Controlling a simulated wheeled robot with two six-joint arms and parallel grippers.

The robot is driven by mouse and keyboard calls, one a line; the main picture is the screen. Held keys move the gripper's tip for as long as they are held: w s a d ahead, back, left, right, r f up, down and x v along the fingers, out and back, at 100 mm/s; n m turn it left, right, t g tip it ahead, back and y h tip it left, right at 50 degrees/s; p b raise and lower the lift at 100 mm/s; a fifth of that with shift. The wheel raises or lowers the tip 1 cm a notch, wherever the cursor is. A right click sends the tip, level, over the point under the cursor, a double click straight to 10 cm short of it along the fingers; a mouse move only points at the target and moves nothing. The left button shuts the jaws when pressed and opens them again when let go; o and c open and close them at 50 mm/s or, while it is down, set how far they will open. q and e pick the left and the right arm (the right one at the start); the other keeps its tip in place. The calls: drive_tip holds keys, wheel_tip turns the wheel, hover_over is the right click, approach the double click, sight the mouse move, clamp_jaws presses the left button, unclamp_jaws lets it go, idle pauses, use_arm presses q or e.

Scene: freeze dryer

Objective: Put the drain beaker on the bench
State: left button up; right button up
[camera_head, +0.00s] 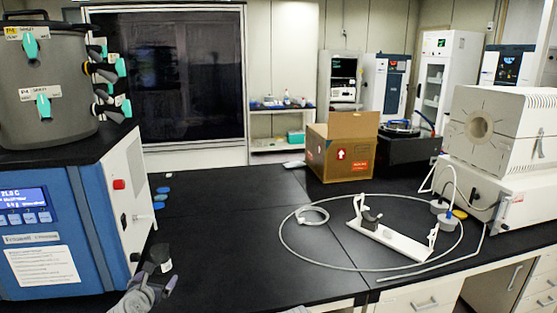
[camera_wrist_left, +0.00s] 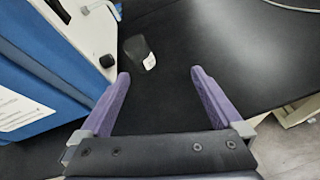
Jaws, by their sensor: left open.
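The drain beaker is a small dark beaker (camera_head: 158,253) with a white label. It sits on the black bench beside the right side of the blue freeze dryer (camera_head: 50,240). In the left wrist view the beaker (camera_wrist_left: 138,50) is ahead of the fingertips, slightly left of the middle of the gap. My left gripper (camera_wrist_left: 160,76) is open, with purple fingers, and nothing is between them. In the head view my left gripper (camera_head: 153,282) is at the bottom, just in front of the beaker and partly overlapping it. My right gripper is out of view.
The black bench (camera_head: 225,235) is clear right of the beaker. A cardboard box (camera_head: 342,150) stands at the back. A white stand (camera_head: 390,240) lies within a looped hose at right, near a white furnace (camera_head: 500,130). A dryer valve knob (camera_wrist_left: 107,61) is near the left finger.

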use_arm(q)
drive_tip(key=s+d+f+m+g+h+b, duration=0.2)
drive_tip(key=d+f+m+g, duration=0.1)
drive_tip(key=d+f+m, duration=0.5)
drive_tip(key=s+d+f+m+g+h+b, duration=0.25)
drive_tip(key=d+f+m, duration=0.25)
drive_tip(key=d+m, duration=0.5)
drive_tip(key=s+d+f+m+g+y+b, duration=0.2)
drive_tip(key=s+d+f+m+g, duration=0.2)
drive_tip(key=s+m, duration=0.4)
drive_tip(key=s+d+f+m+g+y+b, duration=0.2)
drive_tip(key=s+d+f+m+g, duration=0.2)
drive_tip(key=s+m, duration=0.4)
drive_tip(key=d+f+m, duration=0.1)
drive_tip(key=d+m, duration=0.1)
drive_tip(key=m, duration=0.1)
drive_tip(key=shift+s+d+f+m+b, duration=0.15)
drive_tip(key=shift+d+f+m+b, duration=0.15)
drive_tip(key=shift+d+f+m, duration=0.1)
drive_tip(key=shift+m, duration=0.3)
drive_tip(key=r+p, duration=1.3)
drive_tip(key=shift+s+r+p, duration=0.2)
drive_tip(key=shift+r+p, duration=0.1)
